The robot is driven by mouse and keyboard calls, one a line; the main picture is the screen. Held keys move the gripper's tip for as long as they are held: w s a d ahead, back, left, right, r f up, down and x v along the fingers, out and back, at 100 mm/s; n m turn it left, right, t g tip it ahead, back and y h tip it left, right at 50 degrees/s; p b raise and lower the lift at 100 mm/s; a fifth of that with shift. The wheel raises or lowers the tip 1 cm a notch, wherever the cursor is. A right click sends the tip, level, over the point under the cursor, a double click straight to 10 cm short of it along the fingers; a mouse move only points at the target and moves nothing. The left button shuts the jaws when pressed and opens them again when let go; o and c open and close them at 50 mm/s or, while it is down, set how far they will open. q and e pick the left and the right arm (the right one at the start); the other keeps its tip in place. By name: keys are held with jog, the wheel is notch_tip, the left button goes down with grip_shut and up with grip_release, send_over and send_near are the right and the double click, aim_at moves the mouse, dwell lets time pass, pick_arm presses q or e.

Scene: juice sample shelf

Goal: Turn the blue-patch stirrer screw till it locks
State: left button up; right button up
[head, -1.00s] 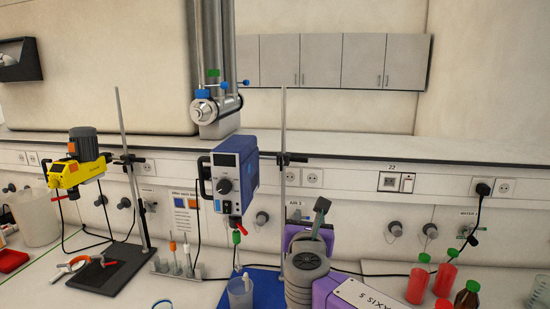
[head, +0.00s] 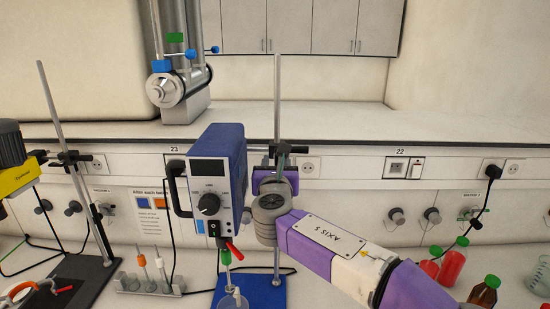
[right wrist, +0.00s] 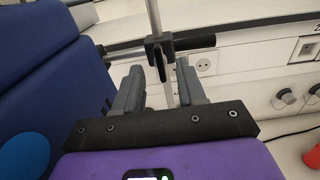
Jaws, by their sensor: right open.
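The blue stirrer (head: 222,150) with a dark display and a black knob hangs on an upright rod (head: 278,85) over a blue base plate (head: 268,292). Its dark clamp (head: 296,149) with the screw sits on the rod, partly hidden by my right gripper (head: 281,160). In the right wrist view the clamp (right wrist: 155,48) shows just beyond the two fingertips of the right gripper (right wrist: 159,72). The fingers are apart, one on each side of the rod in that view, with nothing clearly held. Contact with the screw cannot be told. My left gripper is out of view.
A yellow stirrer (head: 14,165) on another rod stands at the left. A beaker (head: 233,300) stands below the blue stirrer. Red-filled bottles (head: 452,266) and a brown bottle (head: 484,292) stand at the right. The blue housing (right wrist: 45,80) is close beside the right gripper.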

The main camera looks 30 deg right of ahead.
jog(key=shift+x, duration=1.15)
jog(key=shift+w, duration=0.1)
grip_shut()
